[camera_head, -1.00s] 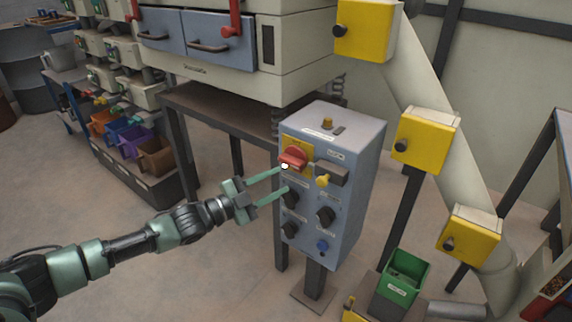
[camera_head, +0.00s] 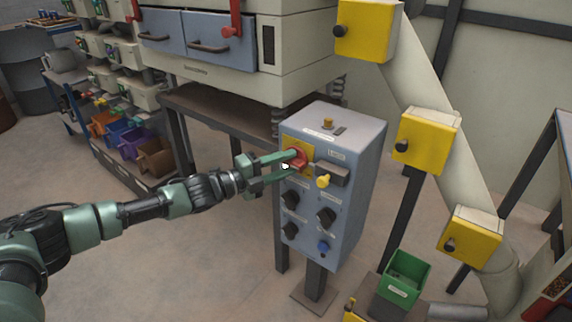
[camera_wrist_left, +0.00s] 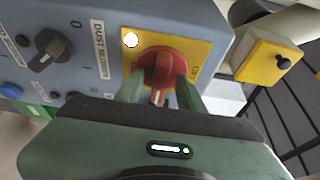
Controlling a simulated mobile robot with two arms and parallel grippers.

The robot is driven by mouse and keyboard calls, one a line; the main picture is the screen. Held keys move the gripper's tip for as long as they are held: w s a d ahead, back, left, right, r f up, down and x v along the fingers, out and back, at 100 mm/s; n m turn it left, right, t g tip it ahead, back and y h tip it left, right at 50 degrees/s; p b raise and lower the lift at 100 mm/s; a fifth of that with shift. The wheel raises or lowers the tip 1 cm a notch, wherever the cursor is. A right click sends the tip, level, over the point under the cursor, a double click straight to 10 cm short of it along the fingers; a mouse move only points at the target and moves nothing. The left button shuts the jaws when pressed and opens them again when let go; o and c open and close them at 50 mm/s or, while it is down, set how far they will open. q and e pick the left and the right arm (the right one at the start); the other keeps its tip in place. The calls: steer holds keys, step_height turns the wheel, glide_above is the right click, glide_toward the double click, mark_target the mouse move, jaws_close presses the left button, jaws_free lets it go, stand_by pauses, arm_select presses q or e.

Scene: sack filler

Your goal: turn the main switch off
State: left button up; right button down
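The main switch, a red rotary knob on a yellow plate, is on the front of the blue-grey control box, upper left, in the head view (camera_head: 301,165). In the left wrist view the red knob (camera_wrist_left: 158,68) has a grip bar with a white mark pointing towards my gripper. A white lamp (camera_wrist_left: 131,40) is lit on the yellow plate. My left gripper (camera_head: 289,164) is at the switch, its green fingers on either side of the grip bar, with some gap visible. Finger contact with the knob's rim is unclear. My right gripper is not in view.
Open floor lies left of the box.

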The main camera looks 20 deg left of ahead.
arm_select(q)
jaws_close()
